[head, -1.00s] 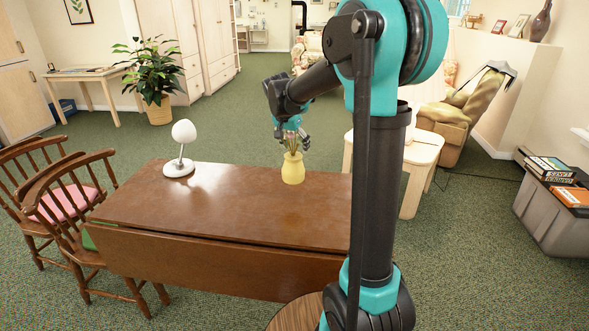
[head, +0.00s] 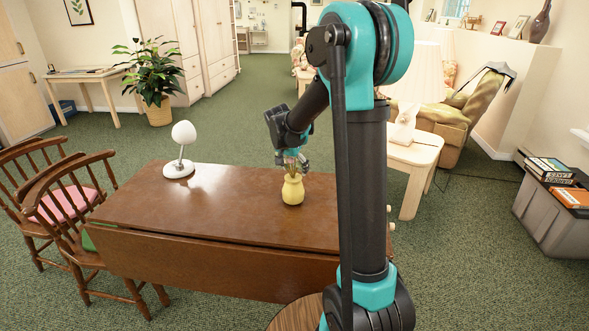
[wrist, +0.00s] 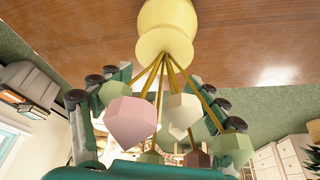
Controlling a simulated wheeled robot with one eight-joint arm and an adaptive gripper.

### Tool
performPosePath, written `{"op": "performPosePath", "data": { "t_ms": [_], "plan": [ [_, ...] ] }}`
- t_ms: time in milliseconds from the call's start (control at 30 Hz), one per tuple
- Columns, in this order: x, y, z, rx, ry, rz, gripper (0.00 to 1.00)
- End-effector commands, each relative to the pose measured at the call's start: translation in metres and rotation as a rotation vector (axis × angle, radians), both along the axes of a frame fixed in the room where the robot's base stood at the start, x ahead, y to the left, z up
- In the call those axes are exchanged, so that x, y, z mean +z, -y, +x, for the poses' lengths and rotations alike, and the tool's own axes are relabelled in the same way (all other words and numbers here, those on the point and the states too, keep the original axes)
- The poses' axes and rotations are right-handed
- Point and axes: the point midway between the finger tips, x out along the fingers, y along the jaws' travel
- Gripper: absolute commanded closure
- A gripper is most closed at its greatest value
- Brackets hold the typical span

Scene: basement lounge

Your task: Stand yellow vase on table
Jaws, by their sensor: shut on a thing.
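The yellow vase (head: 292,190) is upright over the right part of the brown wooden table (head: 200,211) in the head view. I cannot tell whether its base touches the tabletop. My gripper (head: 291,160) is directly above it, pointing down, shut on the flowers and stems at the vase's top. In the wrist view the vase (wrist: 165,35) is beyond the fingers, with its thin yellow stems and faceted pink, white and green blooms (wrist: 133,120) between them. The table (wrist: 90,35) fills the area behind the vase there.
A white lamp (head: 180,150) stands at the table's back left. Wooden chairs (head: 62,200) are at its left. A pale side table (head: 415,160) with a lamp is behind my arm on the right. The table's middle is clear.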

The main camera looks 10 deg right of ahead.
Motion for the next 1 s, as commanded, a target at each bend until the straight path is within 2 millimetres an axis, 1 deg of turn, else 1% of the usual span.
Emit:
{"op": "performPosePath", "data": {
  "t_ms": [67,100,233,267,567,667,767,833,1000],
  "plan": [
    [-0.002,0.0,0.0,0.0,0.0,0.0,0.87],
    [-0.002,0.0,0.0,0.0,0.0,0.0,0.22],
    [-0.001,0.0,0.0,0.0,0.0,0.0,0.06],
    [-0.001,0.0,0.0,0.0,0.0,0.0,0.03],
    [-0.001,0.0,0.0,0.0,0.0,0.0,0.03],
    [0.002,0.0,0.0,0.0,0.0,0.0,0.03],
    [0.012,-0.003,-0.004,0.001,0.0,0.0,0.03],
    [0.022,-0.006,-0.007,0.002,0.0,-0.001,0.03],
    [0.055,-0.015,-0.018,0.001,0.0,0.0,0.03]
  ]
}}
